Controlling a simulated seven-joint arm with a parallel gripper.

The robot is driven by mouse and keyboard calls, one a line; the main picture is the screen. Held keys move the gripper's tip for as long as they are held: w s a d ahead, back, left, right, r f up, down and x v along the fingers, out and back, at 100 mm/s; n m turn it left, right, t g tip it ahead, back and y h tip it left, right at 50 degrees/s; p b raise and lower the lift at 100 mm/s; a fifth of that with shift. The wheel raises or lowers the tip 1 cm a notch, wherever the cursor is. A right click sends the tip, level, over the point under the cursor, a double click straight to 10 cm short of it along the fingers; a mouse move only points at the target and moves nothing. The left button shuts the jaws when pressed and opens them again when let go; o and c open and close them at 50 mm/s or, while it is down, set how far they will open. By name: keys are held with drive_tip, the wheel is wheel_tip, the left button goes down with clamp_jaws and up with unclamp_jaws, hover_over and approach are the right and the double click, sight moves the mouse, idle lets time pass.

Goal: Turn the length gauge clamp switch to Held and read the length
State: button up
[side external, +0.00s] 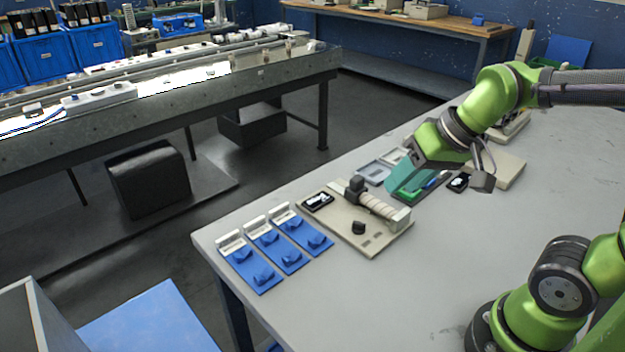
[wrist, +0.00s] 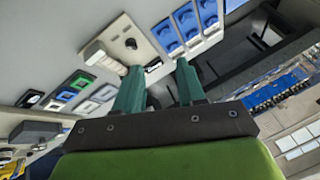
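A beige gauge board (side external: 340,232) lies on the grey table, with a cream cylinder (side external: 378,205) along its far side. A small black knob (side external: 358,228), seemingly the clamp switch, stands on the board; its setting is too small to read. A dark display (side external: 318,201) with a white mark sits at the board's left end; no length is legible. In the wrist view the board (wrist: 112,30), knob (wrist: 130,43) and display (wrist: 153,64) show beyond my fingers. My gripper (side external: 400,177) is to the right of the board, above the table. Its teal fingers (wrist: 157,82) are apart, with nothing between them.
Several blue plates (side external: 263,251) with raised knobs lie left of the board, near the table edge. Grey trays (side external: 373,172), a green tray (side external: 410,198) and a small black box (side external: 458,182) lie behind and right of it. The table's front middle is clear.

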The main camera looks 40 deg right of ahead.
sight(359, 222)
drive_tip(key=w+d+f+n+g+h, duration=0.1)
drive_tip(key=w+d+f+n+g, duration=0.15)
drive_tip(key=w+n, duration=0.35)
drive_tip(key=w+d+f+n+g+h, duration=0.1)
drive_tip(key=w+d+f+n+g, duration=0.2)
drive_tip(key=w, duration=0.4)
drive_tip(key=shift+n, duration=0.5)
drive_tip(key=f, duration=1.5)
drive_tip(key=shift+w+d+f, duration=0.1)
drive_tip(key=shift+w+d, duration=0.05)
drive_tip(key=shift+d, duration=0.1)
clamp_jaws()
